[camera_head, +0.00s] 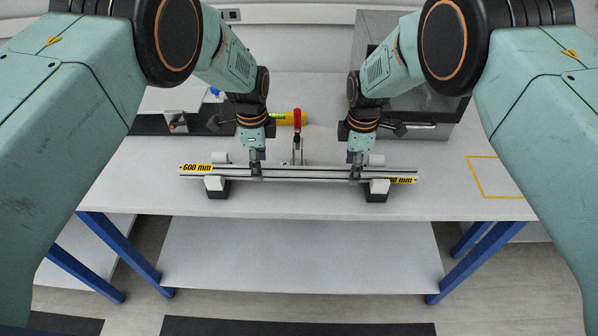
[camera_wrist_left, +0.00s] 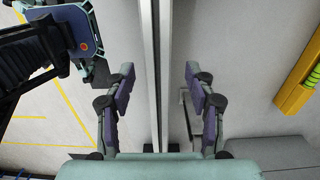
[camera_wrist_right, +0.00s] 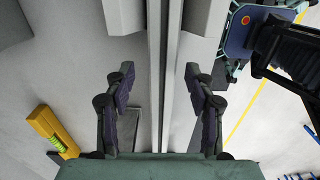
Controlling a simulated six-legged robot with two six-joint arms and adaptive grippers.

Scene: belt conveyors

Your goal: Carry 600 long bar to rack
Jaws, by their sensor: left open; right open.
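The 600 mm long bar (camera_head: 305,173) lies level across two black-and-white supports near the table's front edge, with yellow "600 mm" labels at its ends. My left gripper (camera_head: 257,174) is at the bar left of its middle, and my right gripper (camera_head: 356,174) is at the bar right of its middle. In the left wrist view the bar (camera_wrist_left: 158,70) runs between the open fingers (camera_wrist_left: 158,85), with gaps on both sides. In the right wrist view the bar (camera_wrist_right: 163,70) also runs between the open fingers (camera_wrist_right: 160,85), apart from both.
A yellow spirit level (camera_head: 285,119) and a red-handled clamp (camera_head: 297,122) lie behind the bar. A grey machine box (camera_head: 430,110) stands at the back right. A yellow taped outline (camera_head: 497,177) marks clear table at right. Left and right supports (camera_head: 216,188) (camera_head: 377,190) hold the bar.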

